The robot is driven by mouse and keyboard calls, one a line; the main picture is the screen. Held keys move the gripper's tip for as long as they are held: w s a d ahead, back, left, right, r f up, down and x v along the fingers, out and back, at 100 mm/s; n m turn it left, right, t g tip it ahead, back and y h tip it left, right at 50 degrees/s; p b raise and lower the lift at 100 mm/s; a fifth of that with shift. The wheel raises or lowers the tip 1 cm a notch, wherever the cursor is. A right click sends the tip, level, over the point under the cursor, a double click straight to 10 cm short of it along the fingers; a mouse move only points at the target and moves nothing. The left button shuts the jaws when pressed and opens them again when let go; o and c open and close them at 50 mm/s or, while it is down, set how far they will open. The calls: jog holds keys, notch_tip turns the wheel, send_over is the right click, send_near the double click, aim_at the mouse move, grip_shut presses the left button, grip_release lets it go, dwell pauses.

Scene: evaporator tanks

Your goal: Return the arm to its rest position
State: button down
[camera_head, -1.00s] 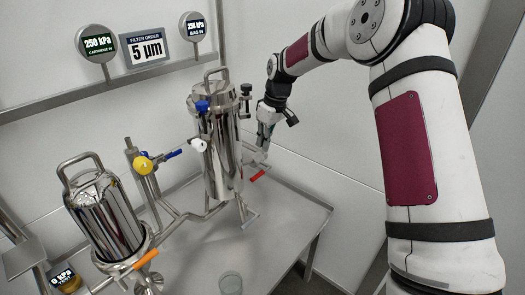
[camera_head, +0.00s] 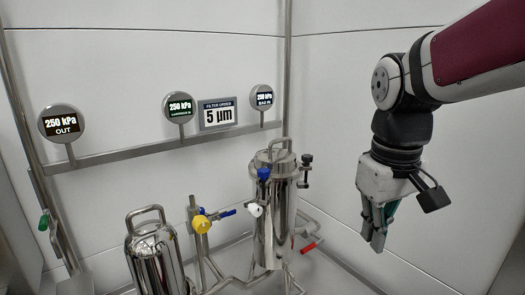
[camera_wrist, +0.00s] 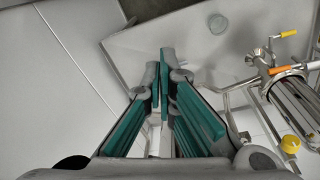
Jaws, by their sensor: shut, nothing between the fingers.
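My gripper (camera_head: 377,235) hangs pointing down at the right of the head view, to the right of the tall steel filter housing and apart from it. Its fingers are together with nothing between them. In the wrist view my gripper (camera_wrist: 163,60) shows its two teal-padded fingers close together, above the table and floor. My arm comes in from the upper right of the head view and bends down at the wrist.
A tall steel housing (camera_head: 274,225) with a blue knob and red-handled valve (camera_head: 308,247) stands left of my gripper. A shorter steel housing (camera_head: 155,262) and yellow knob (camera_head: 201,224) are further left. Gauges and a "5 µm" sign (camera_head: 219,115) line the rail. Space around my gripper is clear.

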jog(key=s+f+m, duration=0.2)
jog(key=s, duration=0.8)
jog(key=s+f+m, duration=0.1)
jog(key=s+f, duration=0.1)
jog(key=s, duration=0.8)
notch_tip(320, 180, up, 17)
jog(key=t+p, duration=0.3)
jog(key=p, duration=1.2)
jog(key=shift+s+d+y, duration=0.15)
jog(key=shift+d+y, duration=0.15)
jog(key=shift+d, duration=0.1)
